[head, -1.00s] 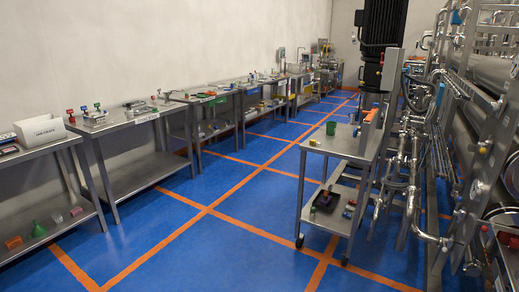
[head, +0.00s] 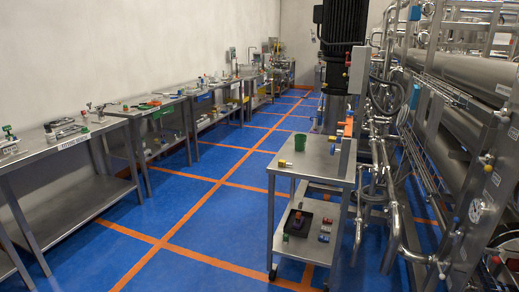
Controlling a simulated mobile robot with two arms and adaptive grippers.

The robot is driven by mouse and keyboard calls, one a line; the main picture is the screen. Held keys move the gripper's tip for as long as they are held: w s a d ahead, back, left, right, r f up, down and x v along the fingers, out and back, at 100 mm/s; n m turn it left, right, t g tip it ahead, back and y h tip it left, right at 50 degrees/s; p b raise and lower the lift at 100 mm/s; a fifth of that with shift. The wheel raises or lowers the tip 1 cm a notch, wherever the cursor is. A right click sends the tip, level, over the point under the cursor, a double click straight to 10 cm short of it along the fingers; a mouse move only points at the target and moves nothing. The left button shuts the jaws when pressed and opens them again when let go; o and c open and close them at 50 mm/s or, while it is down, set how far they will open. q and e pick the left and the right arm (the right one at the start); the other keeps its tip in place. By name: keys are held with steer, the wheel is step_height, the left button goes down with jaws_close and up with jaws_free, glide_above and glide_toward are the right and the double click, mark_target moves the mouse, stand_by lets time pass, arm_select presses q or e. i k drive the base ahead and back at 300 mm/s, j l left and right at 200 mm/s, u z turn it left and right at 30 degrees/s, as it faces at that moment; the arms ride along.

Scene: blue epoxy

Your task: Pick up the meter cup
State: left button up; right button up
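No object is clearly marked as the meter cup. A small green cup (head: 299,142) stands upright on the top shelf of a steel cart (head: 312,170), near its far left corner. It is the only cup-like thing I can make out there. Neither of my grippers is in view.
Small yellow items (head: 282,163) lie on the cart top. Steel tables (head: 75,140) line the left wall. Pipework (head: 385,170) stands right of the cart. The blue floor (head: 205,220) between is clear.

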mark_target(300, 141)
steer(key=i+l+z, duration=0.15)
steer(key=i+z, duration=0.2)
steer(key=i, duration=0.2)
steer(key=i+z, duration=0.35)
steer(key=i, duration=0.2)
